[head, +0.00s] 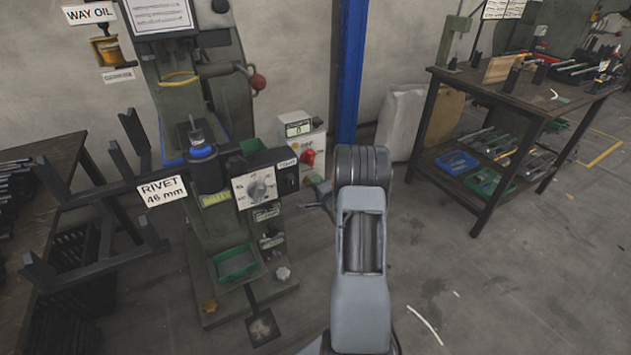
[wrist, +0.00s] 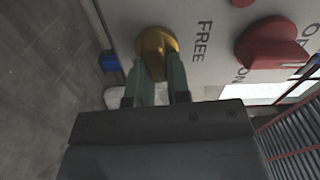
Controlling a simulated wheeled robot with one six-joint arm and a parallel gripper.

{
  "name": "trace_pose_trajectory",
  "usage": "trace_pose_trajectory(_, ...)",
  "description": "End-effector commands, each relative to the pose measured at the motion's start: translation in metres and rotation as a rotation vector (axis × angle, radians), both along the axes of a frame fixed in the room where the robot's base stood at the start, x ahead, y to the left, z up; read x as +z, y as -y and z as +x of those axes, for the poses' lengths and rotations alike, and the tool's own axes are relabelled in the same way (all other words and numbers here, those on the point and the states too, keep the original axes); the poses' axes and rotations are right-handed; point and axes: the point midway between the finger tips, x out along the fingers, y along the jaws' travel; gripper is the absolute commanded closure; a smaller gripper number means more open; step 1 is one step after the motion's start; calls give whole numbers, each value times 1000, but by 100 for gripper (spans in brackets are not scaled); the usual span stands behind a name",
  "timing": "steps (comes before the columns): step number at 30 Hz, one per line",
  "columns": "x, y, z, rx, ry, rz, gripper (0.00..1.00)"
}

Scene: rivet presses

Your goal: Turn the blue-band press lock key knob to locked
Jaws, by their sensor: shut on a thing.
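The lock key knob (wrist: 156,47) is a round brass-coloured knob on a pale panel (wrist: 205,75) in the wrist view. My gripper (wrist: 161,76) is shut on this knob, with one green finger on each side of it. The word FREE is printed on the panel to the right of the knob. In the head view the press (head: 205,185) with a blue band (head: 201,152) stands left of my arm. Its pale control box (head: 302,135) is just beyond my arm. The knob's exact pointing direction is hard to tell.
A red rotary switch (wrist: 270,43) sits on the same panel, right of the brass knob; it shows in the head view too (head: 308,158). A blue post (head: 349,70) rises behind my arm. A workbench (head: 520,95) stands at right, with open floor before it.

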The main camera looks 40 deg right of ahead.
Motion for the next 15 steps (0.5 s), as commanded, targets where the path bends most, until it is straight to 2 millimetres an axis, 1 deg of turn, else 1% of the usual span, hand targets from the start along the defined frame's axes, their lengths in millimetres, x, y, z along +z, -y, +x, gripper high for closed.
trace_pose_trajectory(7,-1,0,0,-1,12,95,100)
trace_pose_trajectory(15,-2,0,0,-1,17,134,100)
